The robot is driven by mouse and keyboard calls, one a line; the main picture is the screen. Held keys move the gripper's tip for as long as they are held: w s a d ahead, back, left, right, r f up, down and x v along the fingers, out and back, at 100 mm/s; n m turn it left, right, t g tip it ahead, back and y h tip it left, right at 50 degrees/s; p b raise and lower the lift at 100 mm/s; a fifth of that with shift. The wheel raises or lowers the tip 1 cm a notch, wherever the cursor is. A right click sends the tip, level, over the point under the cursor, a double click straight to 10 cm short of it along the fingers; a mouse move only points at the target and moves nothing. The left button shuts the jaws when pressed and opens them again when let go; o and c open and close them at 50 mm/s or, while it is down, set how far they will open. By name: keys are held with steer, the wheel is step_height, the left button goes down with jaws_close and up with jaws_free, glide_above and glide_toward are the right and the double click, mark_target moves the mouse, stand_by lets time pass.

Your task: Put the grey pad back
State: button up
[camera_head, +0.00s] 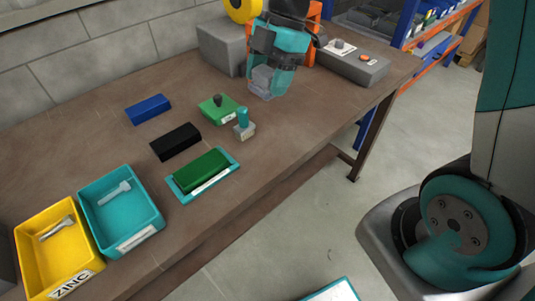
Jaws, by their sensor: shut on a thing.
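My gripper (265,84) is at the back of the brown bench, left of the orange-and-black gear, pointing down. It is shut on a small pale grey thing (261,79), which I take for the grey pad. The fingers partly hide it, and I cannot tell whether it touches the bench top. A blue pad (148,109) and a black pad (175,142) lie to the left on the bare bench. A dark green pad (201,171) lies in a teal-rimmed tray (178,192) near the front edge.
A green block with a dark knob (217,107) and a teal-handled stamp (244,126) stand before my gripper. A teal bin (122,210) and a yellow bin (58,252) are front left. A grey box (222,48) and a grey control box (352,66) stand behind.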

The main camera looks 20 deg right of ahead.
mark_target(264, 157)
step_height(264, 157, down, 19)
steer(key=shift+f+p, duration=0.1)
steer(key=shift+p, duration=0.4)
steer(key=shift+f, duration=0.1)
steer(key=o, duration=0.9)
steer(key=b+v, duration=0.1)
steer(key=v, duration=1)
steer(key=s+a+r+m, duration=0.4)
steer(key=s+r+m, duration=0.2)
steer(key=s, duration=0.4)
steer(key=s+a+r+m+t, duration=0.1)
steer(key=s+a+r+m, duration=0.3)
steer(key=s+r+m, duration=0.3)
steer(key=s+m, duration=0.1)
steer(key=s, duration=0.2)
steer(key=shift+a+r+m, duration=0.3)
steer(key=shift+a+r, duration=0.05)
